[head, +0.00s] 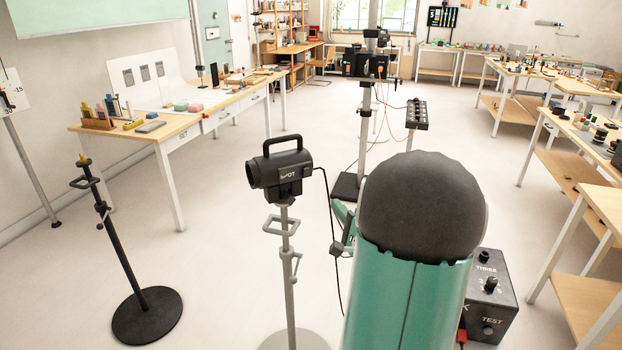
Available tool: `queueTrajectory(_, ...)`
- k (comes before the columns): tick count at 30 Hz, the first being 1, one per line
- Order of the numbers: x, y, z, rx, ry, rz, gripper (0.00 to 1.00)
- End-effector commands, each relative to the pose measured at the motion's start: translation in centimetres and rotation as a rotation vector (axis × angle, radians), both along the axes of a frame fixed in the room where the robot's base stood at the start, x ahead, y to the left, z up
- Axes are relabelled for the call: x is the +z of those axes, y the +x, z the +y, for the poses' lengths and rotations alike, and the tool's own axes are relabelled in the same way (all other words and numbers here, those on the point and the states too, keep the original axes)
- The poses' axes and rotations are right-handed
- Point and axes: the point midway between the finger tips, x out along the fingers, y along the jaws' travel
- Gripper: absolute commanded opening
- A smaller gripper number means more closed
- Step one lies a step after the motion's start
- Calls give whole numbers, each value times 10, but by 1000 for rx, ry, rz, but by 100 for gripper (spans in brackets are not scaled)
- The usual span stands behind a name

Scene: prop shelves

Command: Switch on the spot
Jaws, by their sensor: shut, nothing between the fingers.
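My gripper (338,248) shows only as a small dark part just right of the stand, below and right of the lamp, with a gap to the lamp in the picture. It is shut and empty. My teal arm with its dark rounded top hides much of what lies behind it. No light shows from the lamp.
A black box (490,310) with knobs, marked "THREE" and "TEST", stands at lower right, partly hidden. A black stand (128,265) with a round base is at left. Behind are a lamp stand (365,130) and a small switch box (416,114). Tables line both sides; floor is open between.

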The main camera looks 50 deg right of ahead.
Motion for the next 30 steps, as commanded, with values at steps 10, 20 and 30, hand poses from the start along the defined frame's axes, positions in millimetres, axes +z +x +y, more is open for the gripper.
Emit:
queueTrajectory(10, 6, 39, -10, 6, -2, 1, 0)
queueTrajectory(20, 17, 102, -28, 6, -1, 0, 0)
queueTrajectory(30, 23, 135, -40, 4, 0, 1, 0)
